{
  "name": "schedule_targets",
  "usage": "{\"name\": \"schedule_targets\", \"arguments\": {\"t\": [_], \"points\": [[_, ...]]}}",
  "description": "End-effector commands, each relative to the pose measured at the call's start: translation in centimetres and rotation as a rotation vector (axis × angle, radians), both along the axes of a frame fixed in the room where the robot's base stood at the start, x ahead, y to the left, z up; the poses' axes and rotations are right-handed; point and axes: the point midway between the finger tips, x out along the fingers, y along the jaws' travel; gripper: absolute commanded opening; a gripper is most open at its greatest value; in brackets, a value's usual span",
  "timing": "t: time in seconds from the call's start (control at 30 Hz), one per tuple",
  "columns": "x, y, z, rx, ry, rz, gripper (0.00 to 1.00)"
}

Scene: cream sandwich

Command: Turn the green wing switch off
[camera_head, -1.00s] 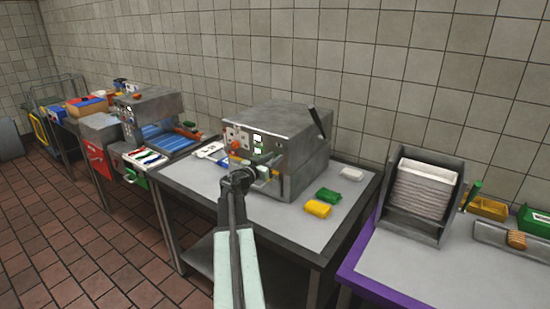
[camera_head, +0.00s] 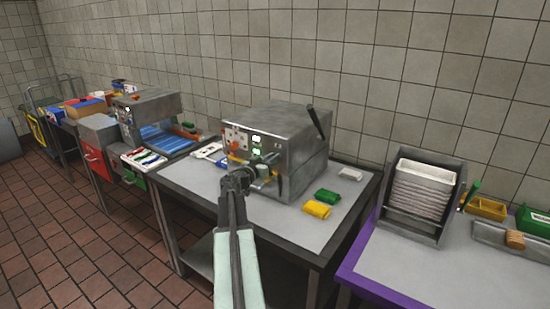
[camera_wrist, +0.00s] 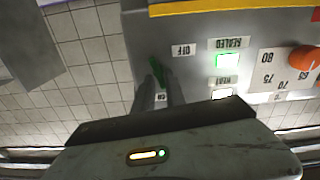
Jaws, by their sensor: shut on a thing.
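The green wing switch (camera_wrist: 157,70) is on the grey front panel of the machine (camera_head: 290,140). In the wrist view it shows as a slanted green piece between my fingertips. My gripper (camera_wrist: 160,88) is shut on it, and the fingers hide part of it. An "OFF" label (camera_wrist: 183,50) is beside the switch, and an "ON" label (camera_wrist: 161,97) shows between the fingers. In the head view my gripper (camera_head: 264,172) reaches to the machine's front, and the switch cannot be made out behind it.
Lit green and white lamps (camera_wrist: 227,62) and an orange dial (camera_wrist: 304,58) are close by on the panel. Yellow (camera_head: 317,209) and green (camera_head: 327,195) packets lie on the table right of the machine. A slotted rack (camera_head: 422,195) stands on the purple-edged table.

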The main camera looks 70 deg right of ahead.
Motion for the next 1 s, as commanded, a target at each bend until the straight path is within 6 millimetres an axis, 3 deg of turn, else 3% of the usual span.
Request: {"name": "schedule_targets", "arguments": {"t": [1.0], "points": [[0.45, -0.19, -0.86, 0.241, 0.907, -0.008, 0.00]]}}
